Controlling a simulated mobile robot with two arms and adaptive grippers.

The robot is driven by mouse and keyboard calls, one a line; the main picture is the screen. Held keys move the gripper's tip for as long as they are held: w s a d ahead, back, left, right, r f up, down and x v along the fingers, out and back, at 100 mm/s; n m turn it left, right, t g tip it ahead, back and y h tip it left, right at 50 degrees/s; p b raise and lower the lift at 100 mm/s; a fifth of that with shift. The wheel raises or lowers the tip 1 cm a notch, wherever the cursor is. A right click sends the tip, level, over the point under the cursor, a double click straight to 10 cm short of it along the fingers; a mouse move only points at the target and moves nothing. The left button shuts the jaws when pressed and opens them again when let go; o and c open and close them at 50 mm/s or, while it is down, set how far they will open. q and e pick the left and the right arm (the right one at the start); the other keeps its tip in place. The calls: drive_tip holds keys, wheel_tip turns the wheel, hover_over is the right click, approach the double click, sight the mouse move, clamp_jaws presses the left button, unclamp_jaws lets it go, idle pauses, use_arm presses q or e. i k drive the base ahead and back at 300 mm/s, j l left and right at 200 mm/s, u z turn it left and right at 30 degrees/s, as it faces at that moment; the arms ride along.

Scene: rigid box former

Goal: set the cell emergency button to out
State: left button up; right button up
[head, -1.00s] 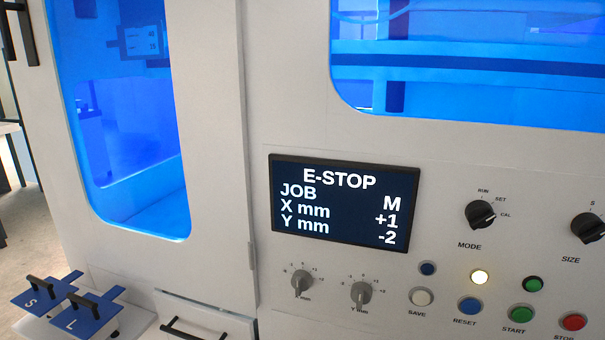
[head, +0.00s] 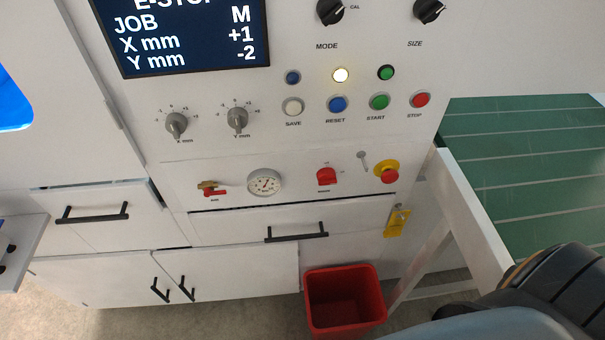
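The cell emergency button (head: 387,172) is a red mushroom head on a yellow round base, low on the right side of the white panel in the head view. I cannot tell from this angle whether it is pressed in or out. The display (head: 185,30) above reads E-STOP, partly cut off at the top, with JOB M, X mm +1 and Y mm -2. Neither gripper's fingers show. A dark rounded part of my own body is at the lower right.
A red rotary switch (head: 327,177), a gauge (head: 265,183) and a red-handled valve (head: 213,189) sit left of the button. A yellow tag (head: 397,222) hangs below it. A red bin (head: 345,300) stands on the floor. A green-topped conveyor (head: 540,170) is at the right.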

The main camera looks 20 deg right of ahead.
sight(389, 176)
drive_tip(key=z, duration=1.45)
